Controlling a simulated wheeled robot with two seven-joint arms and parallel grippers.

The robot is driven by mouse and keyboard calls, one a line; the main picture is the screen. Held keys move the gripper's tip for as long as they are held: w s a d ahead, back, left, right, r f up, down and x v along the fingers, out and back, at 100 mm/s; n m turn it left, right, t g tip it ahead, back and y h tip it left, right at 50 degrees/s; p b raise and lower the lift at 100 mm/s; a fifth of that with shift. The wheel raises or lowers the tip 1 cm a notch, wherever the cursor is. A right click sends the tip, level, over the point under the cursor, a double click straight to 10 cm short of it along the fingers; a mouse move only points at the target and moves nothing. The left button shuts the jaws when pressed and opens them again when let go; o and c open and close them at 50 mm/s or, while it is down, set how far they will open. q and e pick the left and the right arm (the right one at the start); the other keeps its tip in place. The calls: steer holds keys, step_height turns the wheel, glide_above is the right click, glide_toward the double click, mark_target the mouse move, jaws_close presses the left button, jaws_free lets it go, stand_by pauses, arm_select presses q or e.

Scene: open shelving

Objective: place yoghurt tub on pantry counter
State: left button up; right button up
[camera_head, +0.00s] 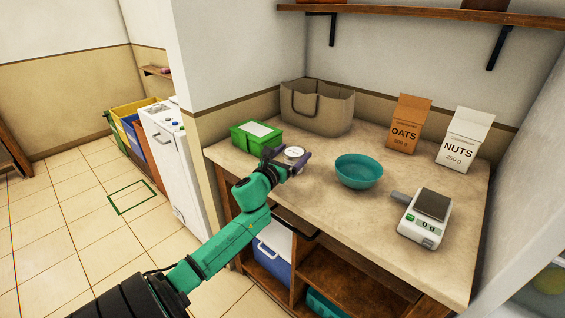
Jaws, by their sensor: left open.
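A small round white tub (295,152), which looks like the yoghurt tub, is at the pantry counter (315,195), near its front left part. Its lower part is hidden by my gripper. My left gripper (290,155) reaches in over the counter's front edge. Its dark fingers are open, one on each side of the tub. I cannot tell whether a finger touches it. The tub looks upright and seems to rest on the counter. My right gripper is not in view.
A green box (256,137) stands left of the tub, a grey-beige bag (330,112) behind it. A teal bowl (359,171) is to the right, then a scale (425,218). Oats (404,135) and nuts (462,146) cartons stand at the back.

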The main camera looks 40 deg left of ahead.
arm_select(q)
steer(key=s+d, duration=0.2)
steer(key=s, duration=0.9)
steer(key=shift+s+b, duration=0.15)
steer(key=shift+b, duration=0.15)
